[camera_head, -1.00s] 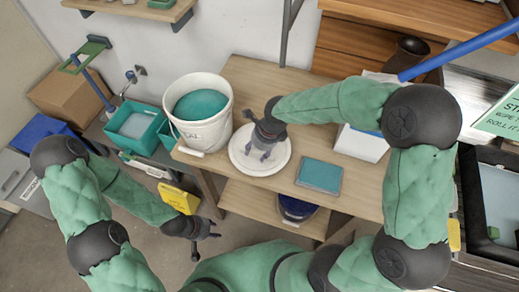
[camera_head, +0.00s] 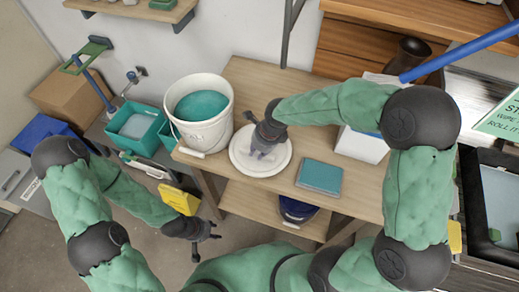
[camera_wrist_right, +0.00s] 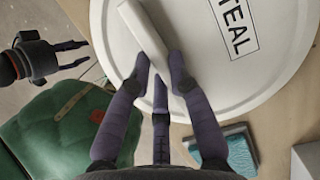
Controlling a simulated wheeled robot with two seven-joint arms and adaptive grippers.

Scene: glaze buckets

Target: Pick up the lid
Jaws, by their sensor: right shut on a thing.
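The lid (camera_head: 277,163) is a round white disc lying on the wooden table, right of the bucket. In the right wrist view the lid (camera_wrist_right: 285,75) shows a "TEAL" label and a raised white bar handle (camera_wrist_right: 143,40). My right gripper (camera_head: 261,151) is over the lid; in the wrist view its fingers (camera_wrist_right: 158,75) are closed on the bar handle from both sides. My left gripper (camera_head: 208,235) hangs low at the left, away from the table, with its fingers apart and empty; it also shows in the wrist view (camera_wrist_right: 75,58).
A white bucket (camera_head: 213,133) of teal glaze stands uncovered beside the lid. A teal tile-like block (camera_head: 320,176) lies to the right of the lid, and a white box (camera_head: 361,146) stands behind it. A dark container (camera_head: 297,210) sits on the lower shelf.

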